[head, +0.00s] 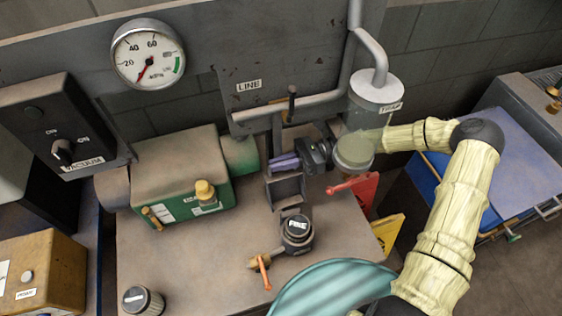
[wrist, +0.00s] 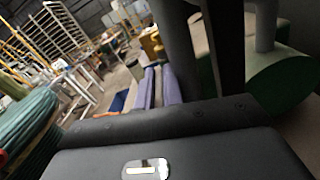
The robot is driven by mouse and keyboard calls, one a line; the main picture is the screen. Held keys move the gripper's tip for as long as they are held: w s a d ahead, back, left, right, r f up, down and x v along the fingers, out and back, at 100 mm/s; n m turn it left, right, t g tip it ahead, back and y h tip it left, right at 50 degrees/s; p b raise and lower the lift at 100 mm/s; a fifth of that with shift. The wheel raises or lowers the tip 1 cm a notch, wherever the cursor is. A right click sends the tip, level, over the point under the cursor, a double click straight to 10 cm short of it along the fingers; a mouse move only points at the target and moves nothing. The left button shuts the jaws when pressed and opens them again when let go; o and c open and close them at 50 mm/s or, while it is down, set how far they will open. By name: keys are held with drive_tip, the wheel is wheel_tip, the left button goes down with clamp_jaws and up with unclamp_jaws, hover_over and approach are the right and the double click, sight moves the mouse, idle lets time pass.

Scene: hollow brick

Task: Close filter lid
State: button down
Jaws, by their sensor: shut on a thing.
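A small grey open-topped box (head: 286,190), which looks like the filter housing, stands mid-bench. A grey upright plate (head: 277,130) rises behind it and looks like the raised filter lid. My gripper (head: 276,163) reaches in from the right, its purple fingers pointing left just above the box and across the plate. In the wrist view the fingers (wrist: 160,85) are close together, with a thin strip between them. They are shut on what seems to be the lid; the contact itself is partly hidden.
A green pump (head: 165,178) stands left of the box. A dark-topped valve (head: 297,230) with an orange lever is in front. The clear TRAP vessel (head: 375,95) and red lever (head: 355,188) are at the right. A pipe (head: 310,107) runs behind.

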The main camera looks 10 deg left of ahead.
drive_tip(key=shift+s+d+r+p, duration=0.2)
drive_tip(key=shift+s+r+p, duration=0.2)
drive_tip(key=shift+p, duration=0.2)
drive_tip(key=shift+s+d+r, duration=0.15)
drive_tip(key=shift+s+d, duration=0.1)
drive_tip(key=shift+s, duration=0.1)
drive_tip(key=c, duration=1.5)
unclamp_jaws()
drive_tip(key=shift+w+f, duration=0.1)
drive_tip(key=shift+f, duration=0.1)
